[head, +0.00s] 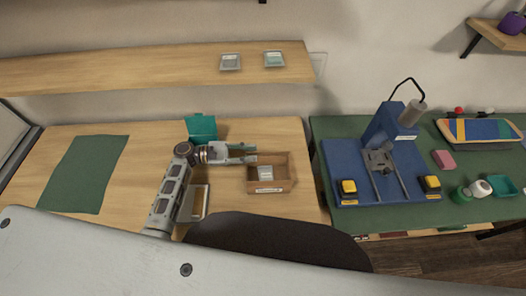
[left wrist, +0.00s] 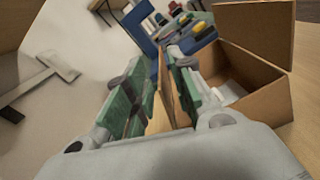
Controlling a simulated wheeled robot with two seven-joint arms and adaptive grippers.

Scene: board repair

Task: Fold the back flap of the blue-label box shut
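The open brown cardboard box (head: 291,184) stands on the wooden bench. Its front carries a small pale label; I cannot make out a blue colour. A grey-white item (head: 265,173) lies inside. The back flap (head: 270,157) stands up at the rear edge. My left gripper (head: 247,152) is at the box's back left corner, fingers apart. In the left wrist view, the thin brown flap (left wrist: 162,97) stands between its two green-padded fingers, closer to the right one; I cannot tell whether they touch. The box's inside (left wrist: 238,72) lies to the right. My right gripper is not in view.
A teal box (head: 201,128) stands behind my left arm. A green mat (head: 85,174) lies at the left. A shelf (head: 150,68) hangs above the bench. A blue fixture (head: 349,168) stands on the green table at the right.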

